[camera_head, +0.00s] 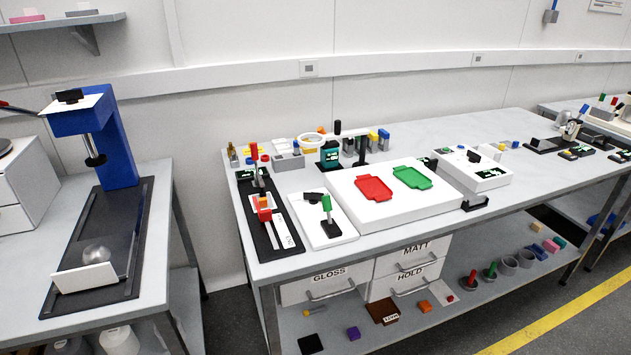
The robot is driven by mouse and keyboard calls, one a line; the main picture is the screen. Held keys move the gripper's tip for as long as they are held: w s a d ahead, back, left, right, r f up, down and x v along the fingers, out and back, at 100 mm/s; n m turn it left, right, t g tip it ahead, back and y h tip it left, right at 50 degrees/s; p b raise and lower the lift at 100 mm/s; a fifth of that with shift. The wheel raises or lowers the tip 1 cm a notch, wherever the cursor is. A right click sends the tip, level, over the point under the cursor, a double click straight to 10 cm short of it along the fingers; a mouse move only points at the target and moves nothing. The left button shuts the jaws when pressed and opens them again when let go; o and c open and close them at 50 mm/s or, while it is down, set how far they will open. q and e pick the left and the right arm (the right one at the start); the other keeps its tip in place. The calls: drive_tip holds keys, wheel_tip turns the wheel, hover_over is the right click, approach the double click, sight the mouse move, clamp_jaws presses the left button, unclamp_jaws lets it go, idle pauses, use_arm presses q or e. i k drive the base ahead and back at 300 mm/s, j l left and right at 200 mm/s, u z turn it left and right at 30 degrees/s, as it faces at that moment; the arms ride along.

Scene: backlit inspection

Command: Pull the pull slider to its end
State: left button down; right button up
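No part is clearly labelled as the pull slider, so I cannot tell for certain which one it is. A black panel (285,250) at the left end of the middle bench carries a red-orange block (265,206) on a white strip, and a red upright handle (254,154) stands near its far end. Beside it, a white plate (310,235) carries a black base with an upright green-topped lever (327,205). Neither of my grippers shows in the head view.
A blue press (118,140) stands on the left bench. A white light box (400,213) holds a red tray (373,189) and a green tray (412,177). Drawers (325,285) hang below the bench front. A floor gap separates the two benches.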

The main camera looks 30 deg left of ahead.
sight(266, 215)
drive_tip(key=u, duration=1.2)
